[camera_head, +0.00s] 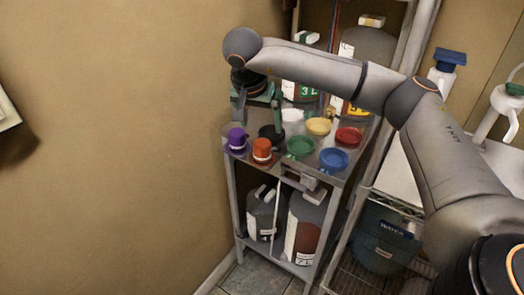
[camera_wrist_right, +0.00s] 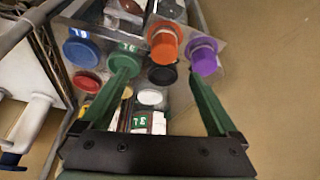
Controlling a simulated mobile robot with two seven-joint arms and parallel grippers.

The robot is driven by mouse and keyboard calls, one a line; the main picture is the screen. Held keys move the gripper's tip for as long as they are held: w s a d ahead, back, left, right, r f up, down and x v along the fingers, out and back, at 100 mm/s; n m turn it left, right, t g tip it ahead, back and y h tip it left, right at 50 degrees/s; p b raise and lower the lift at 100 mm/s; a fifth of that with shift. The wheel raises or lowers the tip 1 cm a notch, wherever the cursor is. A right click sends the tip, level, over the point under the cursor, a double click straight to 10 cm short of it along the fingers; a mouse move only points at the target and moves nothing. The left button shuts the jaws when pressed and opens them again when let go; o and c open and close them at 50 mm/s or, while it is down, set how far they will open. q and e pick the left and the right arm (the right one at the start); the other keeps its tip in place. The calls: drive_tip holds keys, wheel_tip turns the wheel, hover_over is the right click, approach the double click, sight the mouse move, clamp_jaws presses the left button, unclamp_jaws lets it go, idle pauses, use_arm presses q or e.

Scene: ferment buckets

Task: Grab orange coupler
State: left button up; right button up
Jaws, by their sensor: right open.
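The orange coupler (camera_head: 262,150) stands at the front edge of the metal shelf top, between the purple coupler (camera_head: 236,140) and the green lid (camera_head: 301,146). In the wrist view the orange coupler (camera_wrist_right: 164,42) appears ahead of and between my two green fingers, apart from them. My right gripper (camera_head: 258,120) is open and empty, pointing down above the shelf just behind the couplers. It also shows at the bottom of the wrist view (camera_wrist_right: 163,72). The left gripper is not in view.
Close by on the shelf lie a black lid (camera_wrist_right: 163,75), a blue lid (camera_head: 333,159), a red lid (camera_head: 348,136), a yellow lid (camera_head: 318,126) and a white lid (camera_head: 292,115). Jugs (camera_head: 304,230) stand on the lower shelf. A wall is at left.

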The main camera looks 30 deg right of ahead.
sight(262, 144)
drive_tip(key=x, duration=0.5)
drive_tip(key=shift+f, duration=0.3)
drive_tip(key=x, duration=0.3)
drive_tip(key=a+p+x, duration=0.1)
drive_tip(key=x, duration=0.1)
drive_tip(key=shift+w+d+f, duration=0.1)
drive_tip(key=shift+d+f, duration=0.05)
drive_tip(key=shift+f, duration=0.3)
drive_tip(key=shift+r, duration=0.1)
clamp_jaws()
